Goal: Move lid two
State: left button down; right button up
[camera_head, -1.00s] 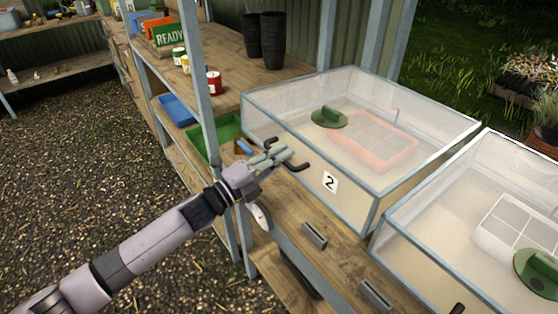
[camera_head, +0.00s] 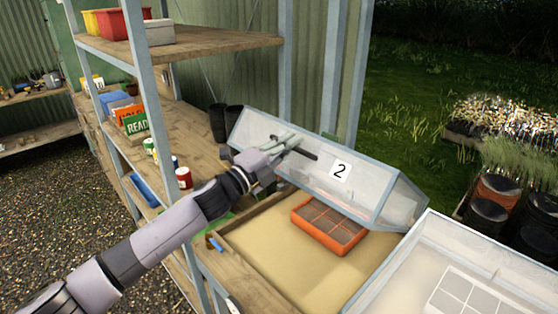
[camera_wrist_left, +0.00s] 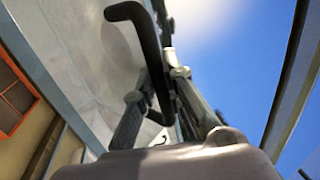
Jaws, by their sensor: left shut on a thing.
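Lid two (camera_head: 375,190) is a clear cover with a pale blue-grey frame and a white label with a 2. It is tilted up at the back of its box in the head view, with its front raised. My left gripper (camera_head: 288,146) is shut on the lid's dark handle (camera_head: 300,150). In the left wrist view the handle (camera_wrist_left: 148,50) lies between the fingers, with the lid's panel (camera_wrist_left: 95,70) on the left. The green knob on the lid's top is hidden. My right gripper is not in view.
The opened box (camera_head: 285,245) has a sandy floor with an orange divided tray (camera_head: 328,228) inside. A second clear-covered box (camera_head: 440,270) stands close at the right. A metal-framed shelf (camera_head: 185,45) with pots and cans is at the left, near my arm.

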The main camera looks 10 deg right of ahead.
pick_arm(q)
jog(key=shift+w+d+r, duration=0.45)
jog(key=shift+d+r, duration=0.2)
jog(key=shift+r, duration=0.1)
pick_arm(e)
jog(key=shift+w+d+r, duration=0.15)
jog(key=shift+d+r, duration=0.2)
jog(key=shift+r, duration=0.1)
pick_arm(q)
jog(key=c, duration=1.7)
grip_release()
jog(key=shift+o, duration=0.2)
jog(key=shift+a+f, duration=0.1)
jog(key=shift+s+a+f, duration=0.1)
jog(key=shift+s+a, duration=0.05)
jog(key=shift+a, duration=0.1)
jog(key=v, duration=1.1)
jog(key=shift+s, duration=0.2)
